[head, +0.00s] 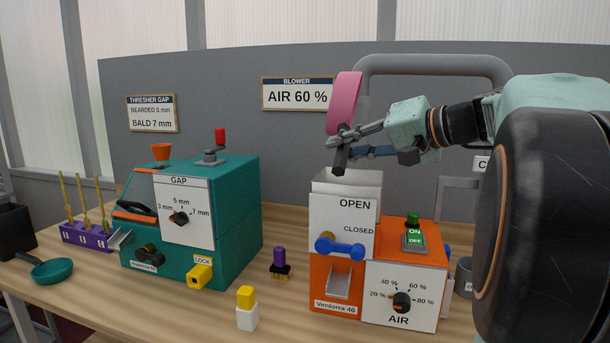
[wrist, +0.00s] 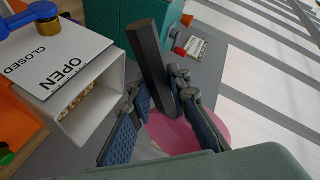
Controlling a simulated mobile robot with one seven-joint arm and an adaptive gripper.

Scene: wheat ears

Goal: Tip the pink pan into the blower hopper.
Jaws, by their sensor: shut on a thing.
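The pink pan (head: 345,98) is steeply tilted, almost on edge, above the blower hopper. My gripper (head: 346,145) is shut on its dark handle, which points down over the hopper. In the wrist view the handle (wrist: 150,65) passes between my fingers (wrist: 155,105), and the pink pan (wrist: 200,133) is behind them. The white hopper (head: 345,185) sits on the orange blower (head: 322,292). In the wrist view the hopper (wrist: 95,115) is open-topped and small pale-brown bits (wrist: 75,98) show inside. The pan's inside is mostly hidden.
A teal thresher (head: 230,200) stands to the left, with a purple rack (head: 88,236) of wheat ears and a teal pan (head: 52,271). A purple-handled brush (head: 279,262) and a yellow-capped bottle (head: 247,310) stand between the machines. A grey cup (head: 464,278) is at the right.

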